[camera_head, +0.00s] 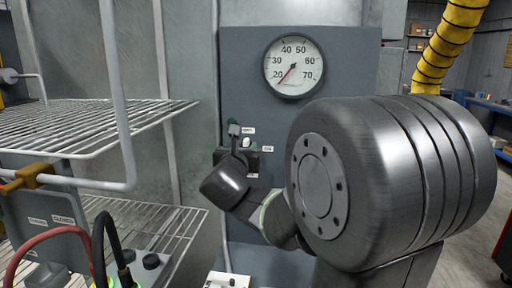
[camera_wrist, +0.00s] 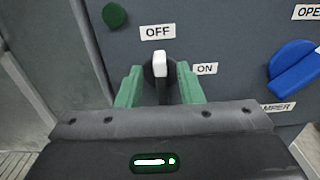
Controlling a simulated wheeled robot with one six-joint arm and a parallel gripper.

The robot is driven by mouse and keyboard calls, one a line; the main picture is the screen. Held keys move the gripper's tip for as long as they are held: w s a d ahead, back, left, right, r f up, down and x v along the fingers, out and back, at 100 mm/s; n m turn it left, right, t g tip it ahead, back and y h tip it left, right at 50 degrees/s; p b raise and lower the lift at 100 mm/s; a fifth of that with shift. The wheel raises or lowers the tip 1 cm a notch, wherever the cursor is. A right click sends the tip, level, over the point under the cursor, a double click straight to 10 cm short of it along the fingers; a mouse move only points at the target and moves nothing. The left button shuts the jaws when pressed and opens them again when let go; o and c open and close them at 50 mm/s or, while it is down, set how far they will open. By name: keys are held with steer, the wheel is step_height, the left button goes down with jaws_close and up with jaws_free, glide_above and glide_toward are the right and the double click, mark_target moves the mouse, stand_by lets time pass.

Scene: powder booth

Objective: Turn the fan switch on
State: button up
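The fan switch (camera_wrist: 161,66) is a round black knob with a white-tipped lever on a grey panel. Its lever points up at the OFF label (camera_wrist: 157,32); the ON label (camera_wrist: 205,69) is to its right. My gripper (camera_wrist: 159,80) has its two green fingers on either side of the switch, with gaps beside the lever, so it looks open. Whether either finger touches the knob's rim is unclear.
A blue knob (camera_wrist: 293,68) with OPEN and DAMPER labels is right of the switch. A green round part (camera_wrist: 115,15) is up left. A dial gauge (camera_head: 294,66) is above on the panel. Wire racks (camera_head: 85,127) and red and black hoses (camera_head: 100,245) are at left.

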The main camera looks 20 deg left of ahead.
steer(key=shift+w+a, duration=0.1)
steer(key=shift+w, duration=0.4)
jaws_close()
